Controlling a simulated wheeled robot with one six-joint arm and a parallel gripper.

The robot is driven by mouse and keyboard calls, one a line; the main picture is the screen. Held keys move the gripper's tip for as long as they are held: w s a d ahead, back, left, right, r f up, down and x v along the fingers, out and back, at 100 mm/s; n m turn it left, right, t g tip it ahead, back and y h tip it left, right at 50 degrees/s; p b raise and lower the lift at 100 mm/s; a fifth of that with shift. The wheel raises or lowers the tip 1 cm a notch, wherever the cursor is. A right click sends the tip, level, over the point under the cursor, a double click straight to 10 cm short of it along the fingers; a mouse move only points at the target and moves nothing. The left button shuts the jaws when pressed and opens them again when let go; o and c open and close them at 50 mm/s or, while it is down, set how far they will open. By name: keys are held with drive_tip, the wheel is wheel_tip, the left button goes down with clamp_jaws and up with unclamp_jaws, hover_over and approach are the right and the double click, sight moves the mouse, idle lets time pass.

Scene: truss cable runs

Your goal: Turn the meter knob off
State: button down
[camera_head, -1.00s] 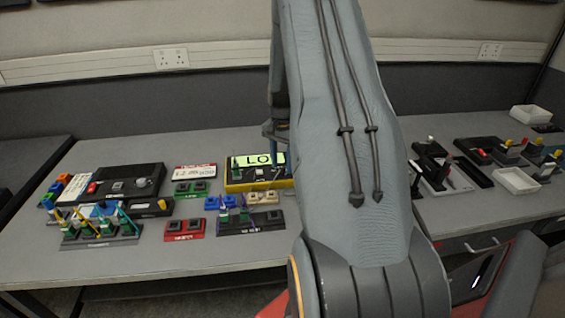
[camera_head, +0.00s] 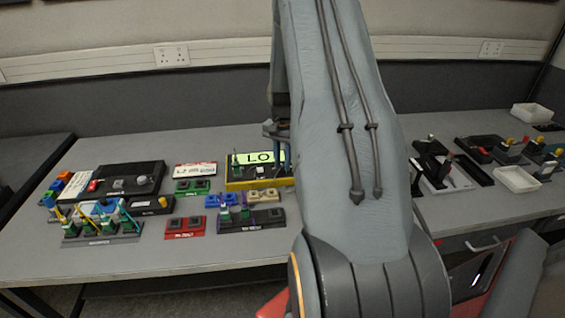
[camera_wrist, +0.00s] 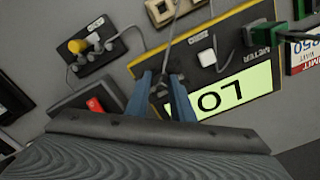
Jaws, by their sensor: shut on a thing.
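The meter (camera_head: 233,186) is a black box with a yellow edge and a pale green display reading "LO". It lies on the bench and also shows in the wrist view (camera_wrist: 236,38), with its display (camera_wrist: 240,92) upside down and a small white square button on its face. My gripper (camera_wrist: 163,84) is over the display's end of the meter, its two blue-grey fingers closed around a small dark knob (camera_wrist: 160,88). The fingers hide most of the knob, so its pointing direction cannot be told.
A green plug (camera_wrist: 259,36) with a cable stands at the meter's edge. A black block with a yellow knob (camera_wrist: 77,46) and a red switch (camera_wrist: 95,105) lie close to my gripper. Coloured socket blocks (camera_head: 185,226) crowd the bench; its front strip is clear.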

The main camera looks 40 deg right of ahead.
sight(283, 165)
drive_tip(key=n, duration=0.3)
drive_tip(key=shift+n, duration=1.9)
drive_tip(key=c, duration=1.5)
unclamp_jaws()
drive_tip(key=shift+c, duration=0.2)
drive_tip(key=shift+r, duration=0.1)
drive_tip(key=shift+r+b, duration=1.35)
drive_tip(key=shift+r, duration=2.5)
